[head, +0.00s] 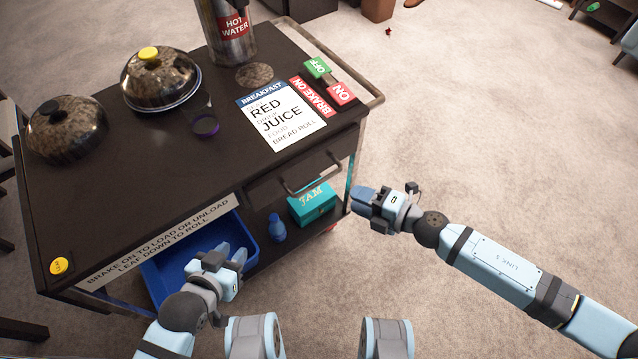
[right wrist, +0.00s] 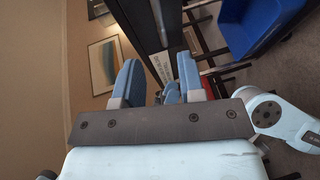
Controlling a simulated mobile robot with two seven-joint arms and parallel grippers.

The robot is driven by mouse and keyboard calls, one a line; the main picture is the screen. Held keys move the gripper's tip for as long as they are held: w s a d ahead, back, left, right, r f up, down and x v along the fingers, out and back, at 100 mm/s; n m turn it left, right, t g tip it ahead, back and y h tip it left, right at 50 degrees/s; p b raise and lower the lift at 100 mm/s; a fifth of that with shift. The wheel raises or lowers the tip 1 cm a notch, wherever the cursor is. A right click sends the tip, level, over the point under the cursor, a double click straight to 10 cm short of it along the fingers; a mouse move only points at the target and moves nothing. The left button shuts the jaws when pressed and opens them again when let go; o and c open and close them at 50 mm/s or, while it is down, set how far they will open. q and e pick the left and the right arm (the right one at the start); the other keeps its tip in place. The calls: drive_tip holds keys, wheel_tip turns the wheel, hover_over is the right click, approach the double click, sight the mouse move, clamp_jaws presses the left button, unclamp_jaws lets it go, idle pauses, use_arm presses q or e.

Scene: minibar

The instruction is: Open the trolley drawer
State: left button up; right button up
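The black trolley (head: 150,185) fills the left and middle of the head view. Its drawer (head: 285,183) sits under the top at the right end of the front and looks shut. A bar handle (head: 318,181) stands out from the drawer front. My right gripper (head: 362,200) is just right of the handle and apart from it, near the trolley's corner. In the right wrist view its two fingers (right wrist: 157,80) are spread with nothing held. My left gripper (head: 233,253) is in front of the blue bin, its fingertips seemingly apart and empty.
A blue bin (head: 185,262), a blue bottle (head: 277,228) and a teal jam box (head: 313,204) sit below the drawer level. Carpet on the right is clear.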

sight(319, 182)
drive_tip(key=x, duration=1.1)
drive_tip(key=shift+b, duration=0.3)
clamp_jaws()
